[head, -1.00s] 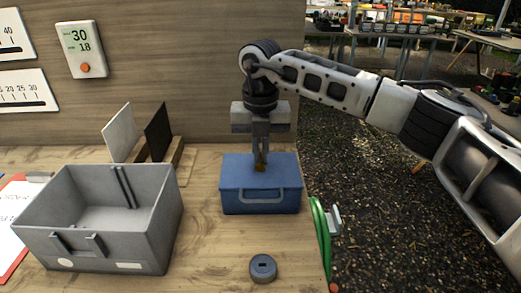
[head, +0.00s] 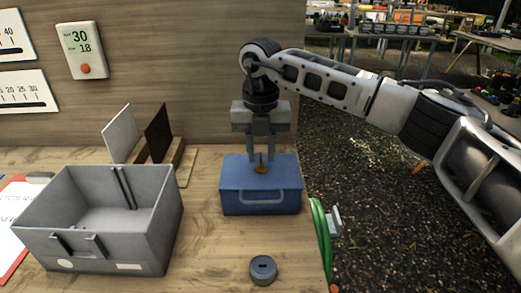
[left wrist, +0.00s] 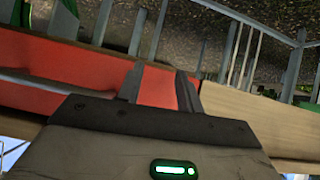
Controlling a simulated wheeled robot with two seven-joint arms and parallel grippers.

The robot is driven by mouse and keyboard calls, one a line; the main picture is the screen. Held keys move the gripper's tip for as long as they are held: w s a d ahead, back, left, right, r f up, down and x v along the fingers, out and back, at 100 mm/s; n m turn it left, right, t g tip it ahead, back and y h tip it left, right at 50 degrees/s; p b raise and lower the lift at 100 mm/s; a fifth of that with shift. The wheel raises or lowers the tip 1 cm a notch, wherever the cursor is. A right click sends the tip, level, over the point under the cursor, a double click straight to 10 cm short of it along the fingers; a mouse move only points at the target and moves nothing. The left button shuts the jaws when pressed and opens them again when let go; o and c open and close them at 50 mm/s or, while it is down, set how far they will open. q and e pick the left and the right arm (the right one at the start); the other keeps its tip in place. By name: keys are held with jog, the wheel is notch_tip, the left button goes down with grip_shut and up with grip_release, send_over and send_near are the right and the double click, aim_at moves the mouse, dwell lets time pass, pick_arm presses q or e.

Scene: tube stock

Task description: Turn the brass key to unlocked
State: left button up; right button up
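The small brass key (head: 261,170) stands on top of the blue box (head: 235,202), near the middle of its lid. Its exact turn angle is too small to make out. My right gripper (head: 261,160) points straight down over the box. Its two fingers are apart, one on each side of the key, with a visible gap. My left gripper is outside the head view. In the left wrist view its fingers (left wrist: 160,84) are spread with nothing held between them; a red surface (left wrist: 155,88) shows behind the gap.
A grey open bin (head: 150,240) stands left of the box. A round grey slotted piece (head: 263,268) lies in front of it. A green curved item (head: 320,230) is at the table's right edge. Two upright plates (head: 120,133) stand behind the bin. Bare wood surrounds the box.

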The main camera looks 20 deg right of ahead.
aim_at(261, 155)
notch_tip(261, 155, up, 16)
dwell(0.4)
jog(key=shift+f, duration=0.15)
